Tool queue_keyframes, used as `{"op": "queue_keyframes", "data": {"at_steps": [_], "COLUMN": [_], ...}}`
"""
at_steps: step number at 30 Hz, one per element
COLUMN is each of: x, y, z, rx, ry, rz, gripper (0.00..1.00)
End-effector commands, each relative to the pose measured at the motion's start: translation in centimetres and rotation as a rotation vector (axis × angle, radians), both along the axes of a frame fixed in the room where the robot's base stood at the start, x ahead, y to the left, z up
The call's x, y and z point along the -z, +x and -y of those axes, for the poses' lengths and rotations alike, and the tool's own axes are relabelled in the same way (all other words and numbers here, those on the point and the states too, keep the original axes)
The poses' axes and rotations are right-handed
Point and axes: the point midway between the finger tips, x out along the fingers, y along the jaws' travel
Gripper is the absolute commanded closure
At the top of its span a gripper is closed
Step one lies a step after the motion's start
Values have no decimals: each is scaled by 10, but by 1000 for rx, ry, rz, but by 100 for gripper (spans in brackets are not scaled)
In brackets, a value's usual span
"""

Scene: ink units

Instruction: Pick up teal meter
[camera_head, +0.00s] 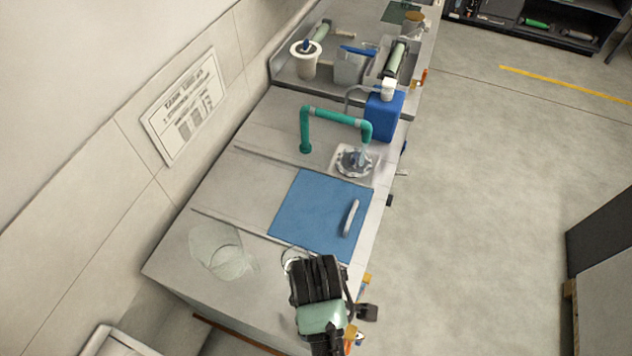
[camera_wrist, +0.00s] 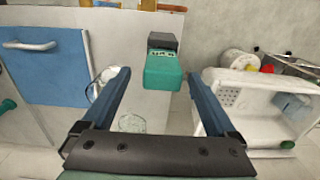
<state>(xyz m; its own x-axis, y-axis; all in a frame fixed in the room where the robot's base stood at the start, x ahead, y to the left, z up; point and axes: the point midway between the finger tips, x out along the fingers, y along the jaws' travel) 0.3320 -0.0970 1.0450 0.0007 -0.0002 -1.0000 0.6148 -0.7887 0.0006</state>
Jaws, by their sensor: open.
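The teal meter (camera_wrist: 165,72) shows in the wrist view, a small teal block with a dark grey part at its far end. It lies on the pale counter ahead of my gripper (camera_wrist: 159,75), in line with the gap between the fingers. My gripper is open, with one dark finger to each side of the gap and nothing held. I cannot tell how far the meter is beyond the fingertips. In the head view my dark arm end (camera_head: 316,282) is over the near end of the counter, and I cannot make out the meter there.
A blue panel with a grey handle (camera_head: 318,212) lies on the counter, beyond it a teal tap (camera_head: 335,114) and a blue canister (camera_head: 383,117). A clear glass vessel (camera_head: 218,252) stands left of my arm. A white tub (camera_wrist: 245,112) is at right in the wrist view.

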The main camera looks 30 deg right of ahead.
Motion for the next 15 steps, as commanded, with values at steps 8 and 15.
{"op": "queue_keyframes", "data": {"at_steps": [8, 15], "x": [35, 43], "y": [-3, -3], "z": [-1, -1], "rx": [1, 1], "ry": [1, 1], "rz": [-3, -1], "gripper": [7, 7]}}
